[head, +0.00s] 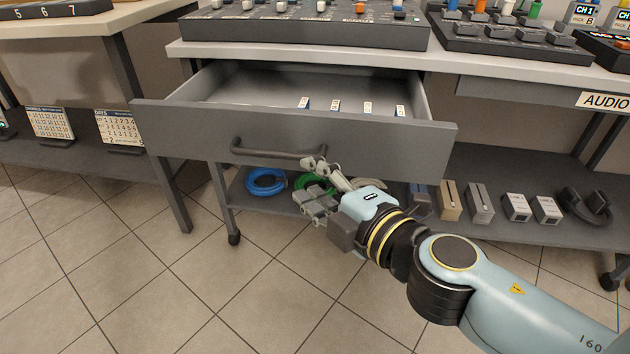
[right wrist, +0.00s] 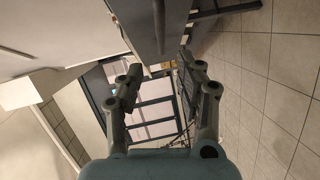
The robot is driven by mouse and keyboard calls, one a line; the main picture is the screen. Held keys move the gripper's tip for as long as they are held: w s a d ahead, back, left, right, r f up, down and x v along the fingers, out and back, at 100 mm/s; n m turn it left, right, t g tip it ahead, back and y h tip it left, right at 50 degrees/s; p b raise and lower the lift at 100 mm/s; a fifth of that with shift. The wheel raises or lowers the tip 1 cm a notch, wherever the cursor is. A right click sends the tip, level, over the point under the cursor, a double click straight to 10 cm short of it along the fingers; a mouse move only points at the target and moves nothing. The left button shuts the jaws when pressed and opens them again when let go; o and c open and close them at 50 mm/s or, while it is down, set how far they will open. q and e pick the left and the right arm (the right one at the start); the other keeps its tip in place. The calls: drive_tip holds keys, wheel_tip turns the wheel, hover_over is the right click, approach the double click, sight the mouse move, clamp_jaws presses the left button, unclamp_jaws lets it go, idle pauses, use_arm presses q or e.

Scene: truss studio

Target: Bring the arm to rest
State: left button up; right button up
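My right gripper (head: 318,172) reaches in from the lower right of the head view, in front of the grey drawer (head: 200,135). Its fingertips overlap the right end of the dark bar handle (head: 265,152); I cannot tell whether they touch it. In the right wrist view the two fingers of the right gripper (right wrist: 160,75) stand apart, with no object clearly held between them. The drawer is pulled open, and several small white labels show along the inside of its front. My left gripper is not in view.
A desk (head: 300,51) above the drawer carries mixing consoles (head: 310,30). The shelf below holds a blue cable coil (head: 266,181), a green coil, small boxes (head: 480,203) and headphones (head: 585,203). Another table stands at left. The tiled floor (head: 120,270) in front is clear.

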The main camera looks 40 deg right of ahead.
idle(0.4)
drive_tip(key=s+d+f+m+g+p, duration=0.1)
drive_tip(key=s+f+m+g+p, duration=0.15)
drive_tip(key=f, duration=0.65)
drive_tip(key=s+d+f+m+g+p, duration=0.1)
drive_tip(key=s+f+m+g, duration=0.2)
drive_tip(key=f, duration=0.5)
drive_tip(key=s+d+f+m+g+p, duration=0.2)
drive_tip(key=s+f, duration=0.3)
drive_tip(key=f, duration=0.4)
drive_tip(key=s+f+m+g, duration=0.2)
drive_tip(key=s+f, duration=0.2)
drive_tip(key=s, duration=0.5)
drive_tip(key=s+f+m+g, duration=0.3)
drive_tip(key=s+f, duration=0.2)
drive_tip(key=s, duration=0.4)
drive_tip(key=s+f+m+g, duration=0.2)
drive_tip(key=s+f+g, duration=0.1)
drive_tip(key=s, duration=0.7)
drive_tip(key=shift+d+f+m+p, duration=0.3)
drive_tip(key=shift+d+f+m, duration=0.1)
drive_tip(key=shift+f, duration=0.3)
